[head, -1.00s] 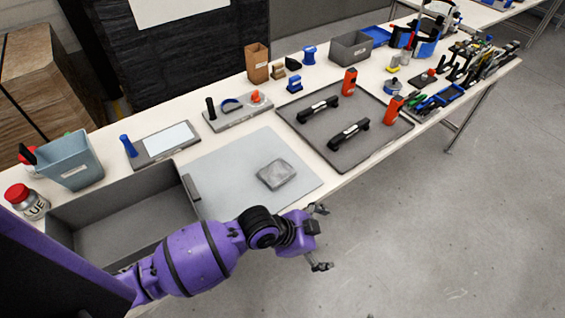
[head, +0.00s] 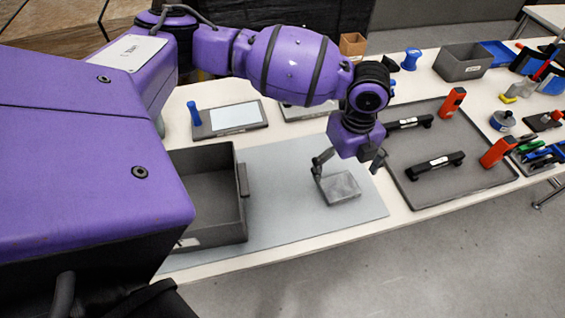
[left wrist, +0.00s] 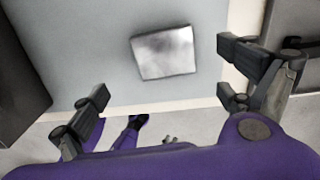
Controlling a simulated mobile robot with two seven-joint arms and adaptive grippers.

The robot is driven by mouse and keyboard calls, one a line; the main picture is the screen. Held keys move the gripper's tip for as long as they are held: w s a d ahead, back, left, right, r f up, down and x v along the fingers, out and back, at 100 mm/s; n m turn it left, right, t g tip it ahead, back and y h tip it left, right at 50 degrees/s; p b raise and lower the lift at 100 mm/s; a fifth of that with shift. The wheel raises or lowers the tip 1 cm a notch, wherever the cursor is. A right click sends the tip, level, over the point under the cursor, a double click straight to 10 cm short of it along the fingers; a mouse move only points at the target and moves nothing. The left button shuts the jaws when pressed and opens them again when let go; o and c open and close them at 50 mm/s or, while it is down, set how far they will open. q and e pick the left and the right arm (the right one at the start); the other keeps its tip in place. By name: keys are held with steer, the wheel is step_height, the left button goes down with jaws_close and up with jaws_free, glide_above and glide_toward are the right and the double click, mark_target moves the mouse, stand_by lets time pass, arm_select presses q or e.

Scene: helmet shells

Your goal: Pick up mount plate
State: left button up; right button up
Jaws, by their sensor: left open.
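The mount plate (head: 340,188) is a flat grey metal square lying on the light grey mat (head: 285,220). My left gripper (head: 349,168) is open and empty above the plate, fingers pointing down. In the head view, one finger overlaps the plate's left edge and the other is off to its right. In the left wrist view the plate (left wrist: 163,52) lies beyond the two spread fingers (left wrist: 165,98), apart from both. My right gripper is not in view.
A grey open bin (head: 243,215) stands left of the plate. A dark tray (head: 480,185) with black handles and orange bottles lies to the right. The mat around the plate is clear. The table's front edge is close by.

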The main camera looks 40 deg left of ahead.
mark_target(340, 186)
arm_select(q)
steer(key=f, duration=0.7)
steer(key=shift+w+d+f, duration=0.15)
steer(key=shift+w+d, duration=0.05)
steer(key=shift+w, duration=0.1)
steer(key=shift+c, duration=0.4)
steer(key=c, duration=1.7)
